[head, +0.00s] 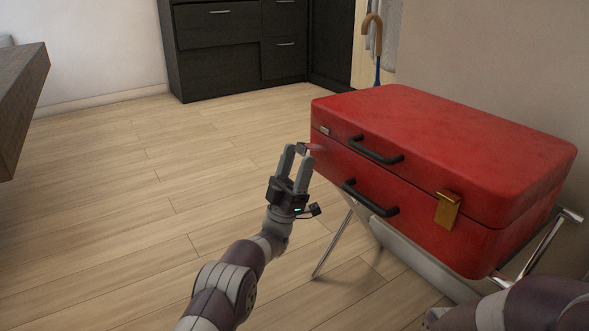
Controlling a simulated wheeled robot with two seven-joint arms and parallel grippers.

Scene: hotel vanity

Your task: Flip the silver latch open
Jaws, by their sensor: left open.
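A red suitcase (470,140) lies closed on a metal-legged stand, with two black handles on its front. A small silver piece (325,131), seemingly the silver latch or part of it, shows at the left end of the front, by the lid seam. A gold latch (447,209) is on the right part of the front. My left gripper (297,152) is open, its fingers pointing up at the suitcase's left front corner. Its fingertips are just left of and below the silver piece; I cannot tell if they touch the suitcase. My right gripper is not in view.
The stand's chrome legs (332,243) spread below the suitcase. A dark cabinet (215,50) and an umbrella with a brown curved handle (372,35) are at the back. A wooden tabletop edge (22,100) is at the left. The floor (120,210) between is clear.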

